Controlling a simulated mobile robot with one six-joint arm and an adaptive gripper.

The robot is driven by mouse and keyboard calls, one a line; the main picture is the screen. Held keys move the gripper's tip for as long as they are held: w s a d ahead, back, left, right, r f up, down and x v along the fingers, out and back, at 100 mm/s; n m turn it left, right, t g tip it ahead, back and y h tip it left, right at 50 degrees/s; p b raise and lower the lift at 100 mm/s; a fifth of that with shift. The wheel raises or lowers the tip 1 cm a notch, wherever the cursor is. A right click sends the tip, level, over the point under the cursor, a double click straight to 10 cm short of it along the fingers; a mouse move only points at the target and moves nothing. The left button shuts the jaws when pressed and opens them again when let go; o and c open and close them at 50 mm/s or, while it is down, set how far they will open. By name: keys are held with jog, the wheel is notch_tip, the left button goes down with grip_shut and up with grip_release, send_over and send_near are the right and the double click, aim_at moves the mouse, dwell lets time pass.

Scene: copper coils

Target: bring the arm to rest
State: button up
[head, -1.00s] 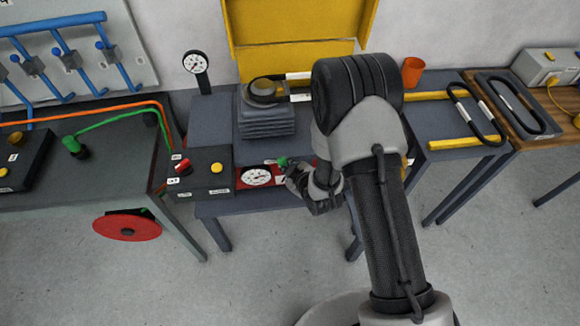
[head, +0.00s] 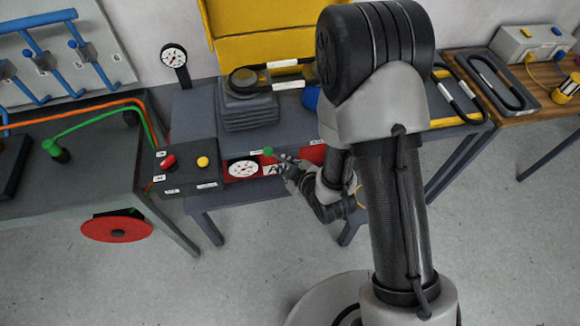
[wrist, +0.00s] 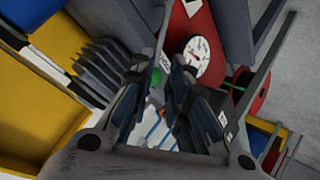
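My gripper (head: 279,156) is at the front of the grey bench, by the red panel (head: 312,154) with a white round dial (head: 242,169). In the wrist view its two fingers (wrist: 166,88) stand apart, with background showing between them, and I see nothing held. A green knob (head: 268,151) is close to the fingertips. It also shows in the wrist view (wrist: 152,104), partly hidden by a finger; I cannot tell whether they touch. My arm stretches over the right part of the bench and hides some of it.
A black control box (head: 190,172) with red and yellow buttons sits left of the dial. A ribbed grey block (head: 249,112) and a gauge on a post (head: 174,56) stand behind. A red disc (head: 117,228) hangs under the left table. The floor in front is clear.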

jog(key=shift+v, duration=0.85)
jog(key=s+d+r+m+g+h, duration=0.1)
jog(key=d+r+m+h, duration=0.1)
jog(key=d+r+m, duration=0.5)
jog(key=s+d+r+h, duration=0.15)
jog(key=d+r, duration=0.35)
jog(key=r, duration=0.5)
jog(key=s+d+r+m+g, duration=0.1)
jog(key=s+r+m, duration=0.1)
jog(key=s, duration=0.4)
jog(key=s+d+r+m+g+h, duration=0.1)
jog(key=s+d+r+m, duration=0.1)
jog(key=s+r, duration=0.2)
jog(key=s+d+r+m+g+h, duration=0.1)
jog(key=s+r, duration=0.3)
jog(key=s, duration=0.4)
jog(key=shift+d+m, duration=0.6)
jog(key=shift+m, duration=0.2)
jog(key=shift+w, duration=0.1)
